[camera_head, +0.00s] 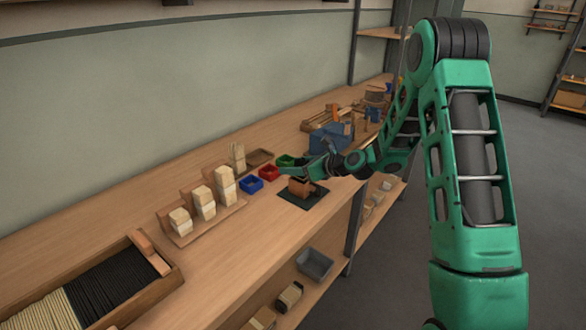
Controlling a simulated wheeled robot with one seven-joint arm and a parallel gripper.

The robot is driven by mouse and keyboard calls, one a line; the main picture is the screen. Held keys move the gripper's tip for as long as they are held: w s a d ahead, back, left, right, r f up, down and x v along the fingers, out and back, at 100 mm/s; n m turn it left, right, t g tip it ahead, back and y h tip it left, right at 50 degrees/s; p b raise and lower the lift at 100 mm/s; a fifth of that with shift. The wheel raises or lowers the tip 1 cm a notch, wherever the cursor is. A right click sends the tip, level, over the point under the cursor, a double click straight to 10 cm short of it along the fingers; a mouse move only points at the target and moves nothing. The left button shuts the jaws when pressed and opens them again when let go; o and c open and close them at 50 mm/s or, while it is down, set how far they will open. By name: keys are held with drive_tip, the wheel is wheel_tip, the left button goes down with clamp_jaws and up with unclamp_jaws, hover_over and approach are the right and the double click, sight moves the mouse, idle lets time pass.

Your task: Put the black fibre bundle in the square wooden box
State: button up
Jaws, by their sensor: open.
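Black fibres (112,278) lie in a long wooden tray (178,277) at the lower left, beside pale fibres. I cannot make out a separate bundle among them. A small brown wooden piece (300,188) sits on a dark mat (316,202) near the bench's front edge. It may be the square wooden box, but it is too small to be sure. My gripper (296,172) is open, low over the bench just above this piece, far to the right of the tray. Its fingers partly hide what is behind them, and I see nothing held.
Blue (251,185), red (269,172) and green (285,160) bins stand beside the gripper. A stepped wooden stand (205,222) holds pale blocks. A blue machine (330,137) stands behind. A grey bin (314,264) is on the lower shelf. The bench between tray and mat's front is clear.

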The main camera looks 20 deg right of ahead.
drive_tip(key=shift+r, duration=0.4)
drive_tip(key=v, duration=1.2)
drive_tip(key=shift+d, duration=0.1)
drive_tip(key=s+d+r+n+g+h, duration=0.1)
drive_tip(key=s+n, duration=0.6)
drive_tip(key=s, duration=0.7)
drive_tip(key=s+d+r+n+g+h, duration=0.1)
drive_tip(key=s+d+n+g+h, duration=0.3)
drive_tip(key=s, duration=1)
drive_tip(key=s+d+r+n+g+h, duration=0.2)
drive_tip(key=s+d+n+g, duration=0.4)
drive_tip(key=s+n, duration=0.5)
drive_tip(key=s, duration=0.4)
drive_tip(key=shift+d+h, duration=0.3)
drive_tip(key=shift+d, duration=0.1)
drive_tip(key=shift+w, duration=0.1)
